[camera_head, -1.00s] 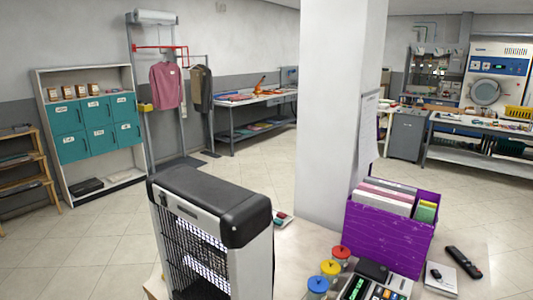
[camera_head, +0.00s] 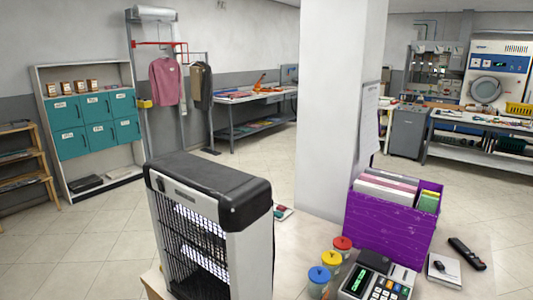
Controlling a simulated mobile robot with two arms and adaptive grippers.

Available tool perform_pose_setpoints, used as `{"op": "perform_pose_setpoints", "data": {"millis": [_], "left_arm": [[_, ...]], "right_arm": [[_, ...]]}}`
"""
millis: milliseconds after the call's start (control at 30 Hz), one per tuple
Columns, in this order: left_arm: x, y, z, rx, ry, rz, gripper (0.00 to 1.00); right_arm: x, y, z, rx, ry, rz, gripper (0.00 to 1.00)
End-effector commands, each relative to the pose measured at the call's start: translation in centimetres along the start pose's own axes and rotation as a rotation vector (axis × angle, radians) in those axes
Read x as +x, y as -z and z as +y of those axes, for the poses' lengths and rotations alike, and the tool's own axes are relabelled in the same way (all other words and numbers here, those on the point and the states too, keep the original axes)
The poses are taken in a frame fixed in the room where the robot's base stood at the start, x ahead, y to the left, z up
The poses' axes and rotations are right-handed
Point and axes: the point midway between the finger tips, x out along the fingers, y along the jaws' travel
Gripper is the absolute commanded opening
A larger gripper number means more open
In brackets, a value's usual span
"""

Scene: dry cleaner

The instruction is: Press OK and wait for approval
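A payment terminal (camera_head: 376,281) with a lit green display and a keypad stands on the counter at the bottom edge, right of centre. Its lower part is cut off by the frame. I cannot make out an OK key or the text on the display. Neither of my grippers shows in the head view.
A black and silver slatted appliance (camera_head: 215,225) stands left of the terminal. Jars with blue (camera_head: 319,274), yellow (camera_head: 331,259) and red (camera_head: 342,243) lids sit beside the terminal. A purple file box (camera_head: 388,226) stands behind it. A remote (camera_head: 467,254) lies at right, near a white pad (camera_head: 444,270).

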Motion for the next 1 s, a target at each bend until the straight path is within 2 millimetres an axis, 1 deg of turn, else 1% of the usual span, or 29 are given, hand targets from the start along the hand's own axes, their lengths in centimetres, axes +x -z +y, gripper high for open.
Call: {"op": "perform_pose_setpoints", "data": {"millis": [67, 400, 500, 1000], "left_arm": [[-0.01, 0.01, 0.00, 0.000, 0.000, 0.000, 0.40], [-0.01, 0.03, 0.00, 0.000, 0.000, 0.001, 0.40], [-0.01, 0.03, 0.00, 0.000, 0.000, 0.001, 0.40], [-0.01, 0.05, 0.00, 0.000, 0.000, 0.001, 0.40]], "right_arm": [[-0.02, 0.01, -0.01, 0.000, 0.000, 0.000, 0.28], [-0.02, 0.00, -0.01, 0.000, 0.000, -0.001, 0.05], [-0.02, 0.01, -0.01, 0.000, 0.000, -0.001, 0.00], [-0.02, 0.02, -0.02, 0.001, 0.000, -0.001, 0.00]]}}
